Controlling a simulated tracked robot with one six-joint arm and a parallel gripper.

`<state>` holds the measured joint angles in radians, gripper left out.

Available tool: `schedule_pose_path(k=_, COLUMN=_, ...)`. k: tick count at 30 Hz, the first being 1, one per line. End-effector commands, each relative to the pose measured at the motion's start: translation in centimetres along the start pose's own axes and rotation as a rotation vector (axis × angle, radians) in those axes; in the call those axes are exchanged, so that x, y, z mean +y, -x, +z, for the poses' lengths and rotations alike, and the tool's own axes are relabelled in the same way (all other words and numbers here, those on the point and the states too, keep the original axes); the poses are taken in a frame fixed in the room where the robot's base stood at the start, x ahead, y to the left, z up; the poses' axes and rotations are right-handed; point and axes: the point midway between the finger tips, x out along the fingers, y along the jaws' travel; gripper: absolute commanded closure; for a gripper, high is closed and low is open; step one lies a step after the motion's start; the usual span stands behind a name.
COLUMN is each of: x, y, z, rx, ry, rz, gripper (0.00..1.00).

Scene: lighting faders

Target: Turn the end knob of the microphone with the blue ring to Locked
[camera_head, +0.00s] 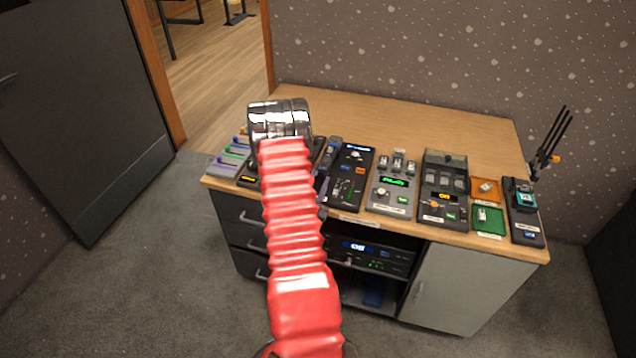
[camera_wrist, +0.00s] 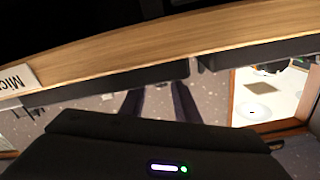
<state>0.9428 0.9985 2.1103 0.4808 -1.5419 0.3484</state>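In the head view my red-sleeved arm reaches up over the front of the desk and hides part of its left side. Dark, partly hidden long objects (camera_head: 333,150) lie just right of my arm; I cannot tell whether they are microphones, and no blue ring or end knob is clear. In the wrist view my gripper (camera_wrist: 159,103) shows as two dark fingers with a gap between them, apparently empty. A white label (camera_wrist: 17,79) starting "Mic" is on the desk edge at the left of that view. The gripper's tips are hidden in the head view.
The wooden desk (camera_head: 415,125) has clear room at its back. Several control panels (camera_head: 395,195) stand along its front. An orange tray (camera_head: 486,198), a green tray (camera_head: 488,232) and a dark stand with upright prongs (camera_head: 548,150) are at the right.

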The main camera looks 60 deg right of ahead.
Motion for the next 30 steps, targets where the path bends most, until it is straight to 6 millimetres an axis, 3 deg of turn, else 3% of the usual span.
schedule_pose_path(k=7, x=0.0, y=0.0, z=0.0, rx=0.0, ry=0.001, rz=0.0, gripper=0.53)
schedule_pose_path(k=17, x=0.0, y=0.3, z=0.0, rx=-0.001, ry=0.001, rz=0.0, gripper=0.53)
schedule_pose_path(k=23, x=0.0, y=2.1, z=0.1, rx=-0.004, ry=0.003, rz=-0.001, gripper=0.53)
schedule_pose_path(k=30, x=0.0, y=6.2, z=0.2, rx=-0.005, ry=0.003, rz=-0.002, gripper=0.53)
